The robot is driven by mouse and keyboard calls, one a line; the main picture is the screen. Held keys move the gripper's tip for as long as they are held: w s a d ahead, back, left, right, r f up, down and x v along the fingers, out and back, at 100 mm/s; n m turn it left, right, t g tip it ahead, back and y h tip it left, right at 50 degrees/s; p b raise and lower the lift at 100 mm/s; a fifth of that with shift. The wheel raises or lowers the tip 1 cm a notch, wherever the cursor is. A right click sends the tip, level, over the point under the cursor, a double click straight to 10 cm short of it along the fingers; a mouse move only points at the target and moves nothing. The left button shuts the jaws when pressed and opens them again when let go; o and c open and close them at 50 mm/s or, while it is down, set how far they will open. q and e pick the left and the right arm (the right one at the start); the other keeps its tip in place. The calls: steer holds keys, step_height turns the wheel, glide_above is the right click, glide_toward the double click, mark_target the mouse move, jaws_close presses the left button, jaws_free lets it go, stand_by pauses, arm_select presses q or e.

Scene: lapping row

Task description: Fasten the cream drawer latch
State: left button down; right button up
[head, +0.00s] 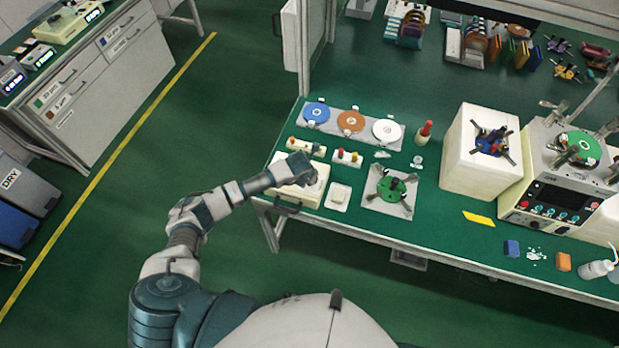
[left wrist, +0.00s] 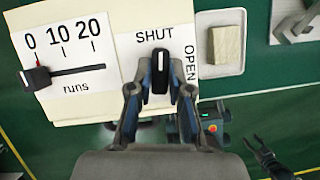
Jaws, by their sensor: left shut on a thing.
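The cream box (head: 283,190) sits at the front left corner of the green bench. The left wrist view shows its cream top (left wrist: 112,20) with a black latch knob (left wrist: 160,70) beside the printed words SHUT and OPEN. The knob stands upright in that view, its white mark at the end toward SHUT; OPEN is to its right. My left gripper (head: 302,166) is over the box, its fingers (left wrist: 146,85) shut on the knob from both sides. My right gripper (left wrist: 260,150) seems to show low at the right of the wrist view, fingers apart and empty; the head view does not show it.
A black slider (left wrist: 36,78) on a 0-10-20 runs scale lies left of the knob. A tray (head: 338,122) with blue, orange and white discs is behind the box. A small cream block (head: 339,196) and a plate with a green disc (head: 390,189) stand to the right.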

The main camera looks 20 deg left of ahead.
arm_select(q)
steer(key=shift+w+d+r+n+y, duration=0.1)
steer(key=shift+w+r+n+y, duration=0.1)
steer(key=shift+n, duration=0.3)
steer(key=shift+w+r+n+y, duration=0.1)
steer(key=shift+n+y, duration=0.1)
steer(key=shift+n, duration=0.3)
arm_select(e)
steer(key=shift+f, duration=0.15)
arm_select(q)
steer(key=c, duration=1.2)
jaws_free()
steer(key=shift+o, duration=0.6)
steer(key=shift+f, duration=0.2)
arm_select(e)
steer(key=shift+w+d, duration=0.1)
steer(key=shift+d, duration=0.05)
steer(key=shift+d, duration=0.15)
arm_select(q)
steer(key=v, duration=1.2)
arm_select(e)
steer(key=shift+a, duration=0.2)
arm_select(q)
steer(key=shift+f, duration=0.1)
